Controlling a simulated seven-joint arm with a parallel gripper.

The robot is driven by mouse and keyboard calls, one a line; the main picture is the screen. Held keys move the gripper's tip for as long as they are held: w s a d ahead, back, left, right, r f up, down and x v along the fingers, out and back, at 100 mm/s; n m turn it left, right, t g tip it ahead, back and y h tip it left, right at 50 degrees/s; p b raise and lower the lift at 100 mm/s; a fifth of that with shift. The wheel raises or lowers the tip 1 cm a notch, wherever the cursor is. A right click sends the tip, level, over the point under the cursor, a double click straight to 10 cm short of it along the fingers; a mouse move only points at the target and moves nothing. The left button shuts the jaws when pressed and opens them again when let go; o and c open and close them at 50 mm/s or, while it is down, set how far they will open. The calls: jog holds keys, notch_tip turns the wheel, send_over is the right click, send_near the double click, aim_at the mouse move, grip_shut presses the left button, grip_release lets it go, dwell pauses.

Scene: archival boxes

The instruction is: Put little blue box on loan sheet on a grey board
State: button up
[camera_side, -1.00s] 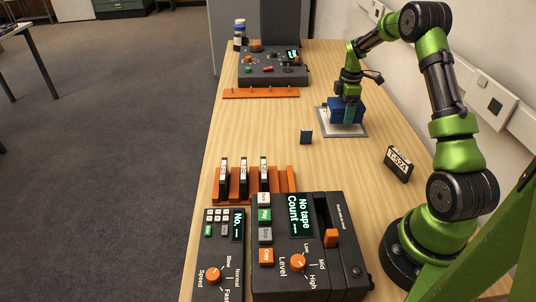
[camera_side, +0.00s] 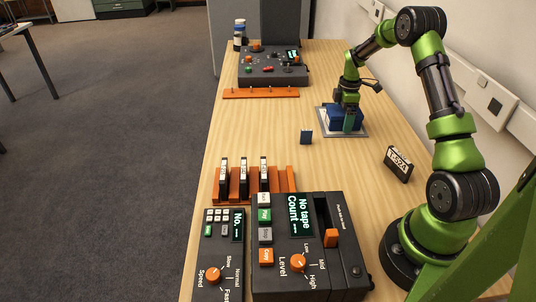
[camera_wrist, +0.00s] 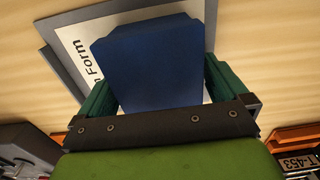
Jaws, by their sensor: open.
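A blue box (camera_side: 336,118) stands on the loan sheet on the grey board (camera_side: 363,133). The wrist view shows the blue box (camera_wrist: 150,65) over the white loan sheet (camera_wrist: 75,42), which carries the printed word "Form", with the board's grey edge (camera_wrist: 55,57) beyond. My gripper (camera_side: 348,120) is low over the board, with its green fingers on either side of the box. In the wrist view my gripper (camera_wrist: 158,85) is open around the box, its fingers close to the box's sides. Whether they touch it is hard to tell. The box hides much of the sheet.
A black labelled cassette (camera_side: 398,164) lies to the right. An orange rack (camera_side: 291,180) with cassettes and dark control units (camera_side: 345,262) fill the front. Another console (camera_side: 272,68) is behind. The table's middle is clear.

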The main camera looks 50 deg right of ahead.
notch_tip(320, 180, up, 12)
jog(key=shift+f, duration=0.25)
jog(key=s+a+r+m+t, duration=0.1)
jog(key=a+r+m+t, duration=0.15)
jog(key=a+r, duration=0.55)
jog(key=s+a+r+m+t, duration=0.1)
jog(key=a+r+m, duration=0.25)
jog(key=a, duration=0.75)
jog(key=s+a+m+t+y, duration=0.2)
jog(key=s+a+m, duration=0.5)
jog(key=s+a, duration=0.6)
jog(key=a+t, duration=0.1)
jog(key=a, duration=0.2)
jog(key=shift+s+t, duration=0.2)
jog(key=shift+t, duration=0.15)
